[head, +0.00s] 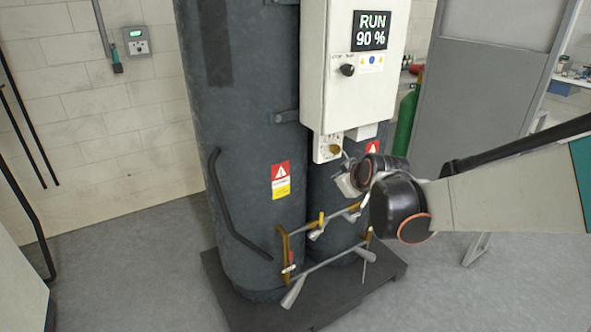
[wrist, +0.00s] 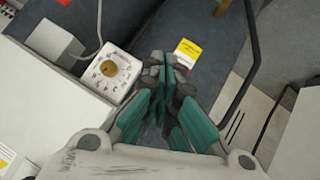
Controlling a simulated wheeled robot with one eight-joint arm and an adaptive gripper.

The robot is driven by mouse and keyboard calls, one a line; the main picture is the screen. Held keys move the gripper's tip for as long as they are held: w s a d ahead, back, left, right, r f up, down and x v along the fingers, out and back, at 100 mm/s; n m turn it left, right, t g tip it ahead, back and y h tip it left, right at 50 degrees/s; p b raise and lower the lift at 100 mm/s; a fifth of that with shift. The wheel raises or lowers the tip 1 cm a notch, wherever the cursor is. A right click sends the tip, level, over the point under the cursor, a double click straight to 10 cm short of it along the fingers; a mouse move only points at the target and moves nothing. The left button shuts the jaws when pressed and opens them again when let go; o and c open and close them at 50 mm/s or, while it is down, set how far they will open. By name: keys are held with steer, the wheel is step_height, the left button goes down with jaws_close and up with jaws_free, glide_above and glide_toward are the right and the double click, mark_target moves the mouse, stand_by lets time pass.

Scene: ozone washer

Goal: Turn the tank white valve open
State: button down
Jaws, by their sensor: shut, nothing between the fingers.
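Two tall dark grey tanks (head: 240,150) stand on a dark base. Low in front of them is a brass and grey pipe frame (head: 283,245) with small valves. One has a yellow handle (head: 321,219), and a small white-and-red part (head: 289,269) sits at the left upright. I cannot tell for sure which is the white valve. A white dial plate with a brass knob (head: 329,148) sits under the control box; this knob also shows in the wrist view (wrist: 109,68). My gripper (wrist: 170,68) is shut and empty, its green fingers together, beside the dial plate and apart from the knob.
The white control box (head: 350,100) reads RUN 90 %. A green cylinder (head: 404,125) and a grey panel (head: 480,100) stand at the right. A bent dark pipe (head: 222,200) runs down the left tank. The grey floor (head: 130,260) at the left is clear.

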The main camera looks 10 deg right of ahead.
steer(key=w+d+f+n+t, duration=0.1)
steer(key=w+d+f, duration=0.15)
steer(key=w, duration=0.25)
steer(key=w+d+f+n, duration=0.1)
steer(key=w+d+f, duration=0.1)
steer(key=w+f, duration=0.15)
steer(key=w+d+f+n+t+h+p, duration=0.1)
steer(key=w+d+f, duration=0.25)
steer(key=f, duration=0.35)
steer(key=w+d+f+n+t+h, duration=0.1)
steer(key=w+d+f+n, duration=0.1)
steer(key=d+f, duration=0.35)
steer(key=w+d+f+n+t+h+p, duration=0.1)
steer(key=w+d+f, duration=0.15)
steer(key=f, duration=0.65)
steer(key=d+b+x, duration=0.2)
steer(key=b+x, duration=0.1)
steer(key=x, duration=0.9)
steer(key=shift+d+f, duration=0.4)
steer(key=shift+s+r, duration=0.1)
steer(key=shift+s, duration=0.15)
